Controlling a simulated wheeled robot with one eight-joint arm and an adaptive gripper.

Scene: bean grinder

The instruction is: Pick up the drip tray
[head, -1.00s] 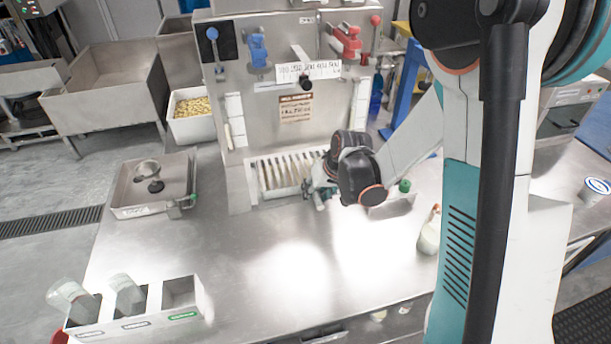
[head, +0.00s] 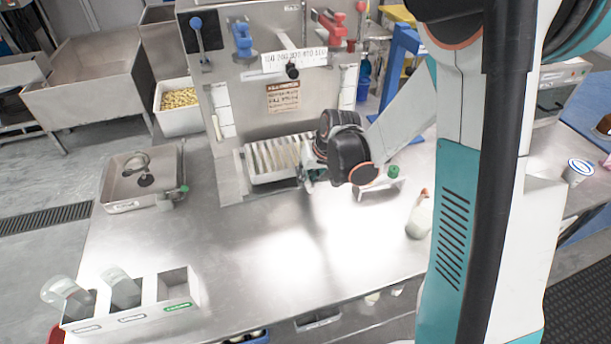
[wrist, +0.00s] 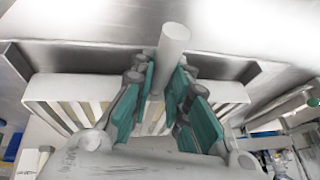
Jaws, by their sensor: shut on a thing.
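The drip tray (head: 272,178) is a white, slatted tray at the foot of the steel grinder's front panel. In the wrist view its pale rim and slats (wrist: 58,90) spread to both sides behind my fingers. My gripper (head: 308,174) is at the tray's right front side in the head view. In the wrist view my gripper (wrist: 164,88) has its teal pads closed around a light grey cylindrical handle (wrist: 173,45) at the tray's middle. The tray seems slightly above the surface below it, but the exact gap is hard to tell. My wrist hides the tray's right end.
The steel grinder (head: 250,100) rises behind the tray. A small steel box (head: 130,190) stands left, and a white three-slot holder (head: 130,318) with clear cups is front left. The middle of the steel table (head: 290,245) is clear.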

